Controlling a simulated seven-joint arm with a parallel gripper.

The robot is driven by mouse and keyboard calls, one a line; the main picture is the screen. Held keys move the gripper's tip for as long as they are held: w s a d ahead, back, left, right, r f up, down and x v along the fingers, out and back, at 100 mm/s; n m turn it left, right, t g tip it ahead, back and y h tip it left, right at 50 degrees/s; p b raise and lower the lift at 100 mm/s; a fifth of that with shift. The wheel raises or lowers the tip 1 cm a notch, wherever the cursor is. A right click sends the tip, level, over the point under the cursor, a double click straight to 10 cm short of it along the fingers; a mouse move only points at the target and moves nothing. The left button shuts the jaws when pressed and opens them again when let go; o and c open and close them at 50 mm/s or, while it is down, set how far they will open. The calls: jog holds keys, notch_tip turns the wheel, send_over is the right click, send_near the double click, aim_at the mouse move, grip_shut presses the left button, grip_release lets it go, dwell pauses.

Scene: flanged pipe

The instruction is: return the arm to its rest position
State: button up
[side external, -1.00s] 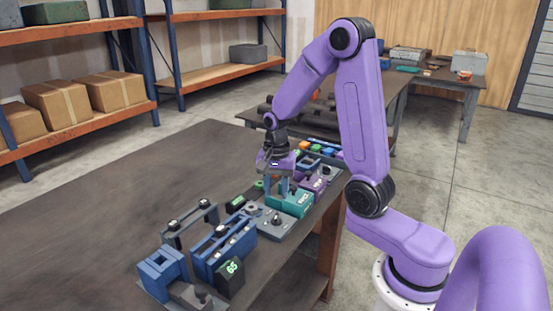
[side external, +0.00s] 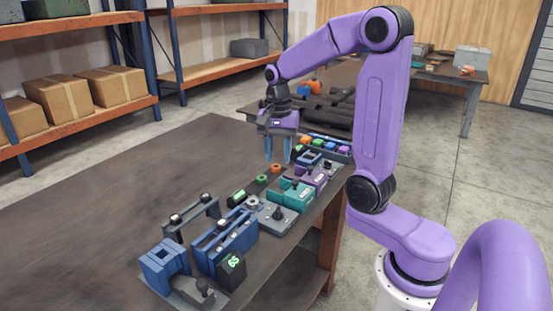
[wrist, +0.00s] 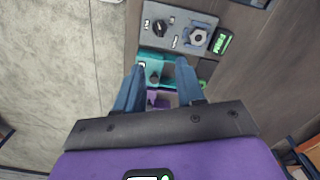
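My gripper (side external: 277,158) hangs above the dark workbench, fingers pointing down. Its two blue fingers are apart, with nothing between them. In the wrist view the open fingers (wrist: 158,90) frame a teal block (wrist: 152,62) and a purple block (wrist: 158,98) on the bench below, clear of both. In the side view the teal block (side external: 290,194) and the purple block (side external: 312,174) stand in the row of fixtures, below and to the right of my gripper. My purple arm is bent, with its elbow high.
A grey plate with a knob and a nut (side external: 270,215), blue fixtures (side external: 225,240) and a dark block with a green display (side external: 231,268) line the bench. Dark pipes (side external: 328,110) lie behind. The bench's left half (side external: 90,210) is bare.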

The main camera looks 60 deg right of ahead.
jog(key=s+a+n, duration=0.3)
jog(key=a+n, duration=0.4)
jog(key=s+a+f+n, duration=0.1)
jog(key=s+a+n, duration=0.2)
jog(key=s+n, duration=0.6)
jog(key=s+a+f+n, duration=0.1)
jog(key=s+a+n, duration=0.3)
jog(key=s+n, duration=0.6)
jog(key=shift+a+f, duration=0.15)
jog(key=shift+f, duration=0.15)
dwell(1.5)
